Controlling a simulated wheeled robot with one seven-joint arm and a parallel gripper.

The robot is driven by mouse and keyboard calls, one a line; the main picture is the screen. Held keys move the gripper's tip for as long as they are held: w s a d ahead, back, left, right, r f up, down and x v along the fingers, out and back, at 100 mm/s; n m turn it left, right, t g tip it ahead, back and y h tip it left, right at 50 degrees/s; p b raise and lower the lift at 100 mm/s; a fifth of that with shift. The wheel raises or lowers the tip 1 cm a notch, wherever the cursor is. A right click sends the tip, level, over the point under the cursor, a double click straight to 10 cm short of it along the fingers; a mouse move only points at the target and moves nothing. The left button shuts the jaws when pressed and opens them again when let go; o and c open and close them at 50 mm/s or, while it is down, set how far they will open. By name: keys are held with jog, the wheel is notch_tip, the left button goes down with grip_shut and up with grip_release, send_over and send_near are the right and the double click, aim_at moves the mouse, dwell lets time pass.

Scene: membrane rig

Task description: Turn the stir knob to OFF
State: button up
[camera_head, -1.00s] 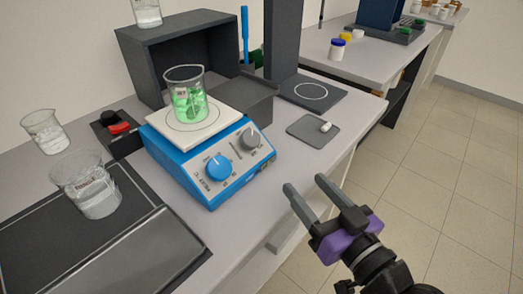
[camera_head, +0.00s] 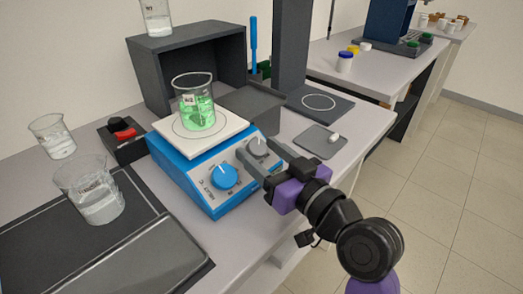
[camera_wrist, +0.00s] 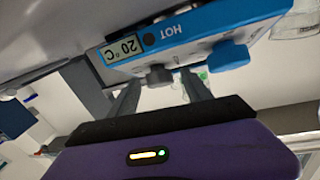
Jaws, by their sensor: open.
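The hotplate stirrer (camera_head: 200,172) is a blue box with a white top plate. Its front carries a blue knob (camera_head: 223,176) and, right of it, a grey knob (camera_head: 258,146), which I take as the stir knob. My gripper (camera_head: 257,151) is open, with a fingertip on either side of the grey knob. In the wrist view the grey knob (camera_wrist: 159,74) sits between the two fingers, with a gap on each side. The blue knob (camera_wrist: 228,57) is just outside the right finger. The display (camera_wrist: 122,48) reads 20 °C beside "HOT". The grey knob's pointer setting is not readable.
A beaker of green contents (camera_head: 196,109) stands on the top plate. Two beakers, one in front (camera_head: 95,195) and one behind (camera_head: 53,137), are at left. Floor right of the bench is clear.

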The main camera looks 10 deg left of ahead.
jog(key=shift+w+a, duration=0.1)
jog(key=shift+a, duration=0.05)
jog(key=shift+c, duration=0.4)
grip_shut()
